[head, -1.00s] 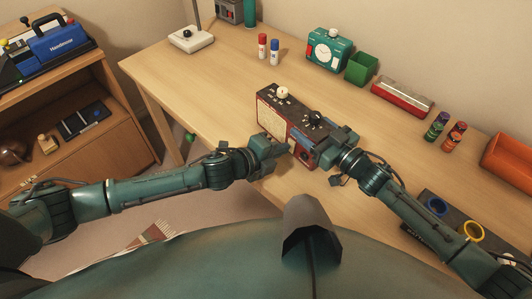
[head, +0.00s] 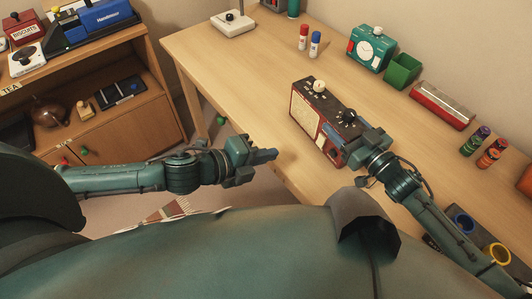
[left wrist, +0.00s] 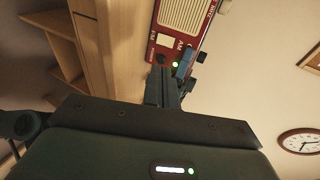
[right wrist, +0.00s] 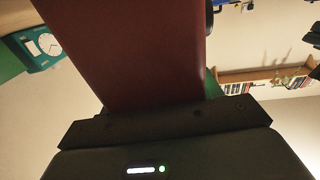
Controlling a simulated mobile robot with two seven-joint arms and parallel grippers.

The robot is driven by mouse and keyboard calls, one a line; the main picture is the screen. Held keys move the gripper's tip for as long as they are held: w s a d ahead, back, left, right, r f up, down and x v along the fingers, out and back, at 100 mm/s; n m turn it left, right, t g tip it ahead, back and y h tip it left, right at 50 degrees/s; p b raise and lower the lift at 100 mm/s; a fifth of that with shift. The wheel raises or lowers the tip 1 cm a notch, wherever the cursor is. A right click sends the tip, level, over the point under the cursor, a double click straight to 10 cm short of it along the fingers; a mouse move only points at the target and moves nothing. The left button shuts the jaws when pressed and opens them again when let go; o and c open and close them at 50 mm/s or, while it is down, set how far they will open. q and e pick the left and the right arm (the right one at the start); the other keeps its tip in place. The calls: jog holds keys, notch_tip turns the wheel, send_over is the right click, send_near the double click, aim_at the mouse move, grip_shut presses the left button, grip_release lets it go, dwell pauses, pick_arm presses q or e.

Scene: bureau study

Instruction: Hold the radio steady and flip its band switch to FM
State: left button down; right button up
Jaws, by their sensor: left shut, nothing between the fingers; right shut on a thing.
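The radio (head: 318,128), dark red with a pale speaker grille and dark top with knobs, stands on the desk near its front edge. My right gripper (head: 352,150) is shut on its right end; the radio's plain red side (right wrist: 130,50) fills the right wrist view. My left gripper (head: 268,155) is shut and empty, left of the radio and apart from it. The band switch's position is not clear.
Behind the radio stand a teal clock (head: 371,48), a green box (head: 403,71) and a red case (head: 442,104). A dark tray with coloured rings (head: 462,222) lies at the right. A wooden cabinet (head: 120,125) stands at the left.

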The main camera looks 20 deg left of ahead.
aim_at(319, 145)
pick_arm(q)
jog(key=shift+f, duration=0.1)
jog(key=shift+s+a+f, duration=0.15)
jog(key=shift+f, duration=0.55)
jog(key=x, duration=0.9)
jog(key=r+x, duration=0.1)
jog(key=x, duration=0.3)
jog(key=shift+w+d+f, duration=0.1)
jog(key=shift+w+d, duration=0.3)
jog(key=shift+w, duration=0.05)
jog(key=shift+w+d+f, duration=0.1)
jog(key=shift+w+d, duration=0.1)
jog(key=shift+r, duration=0.2)
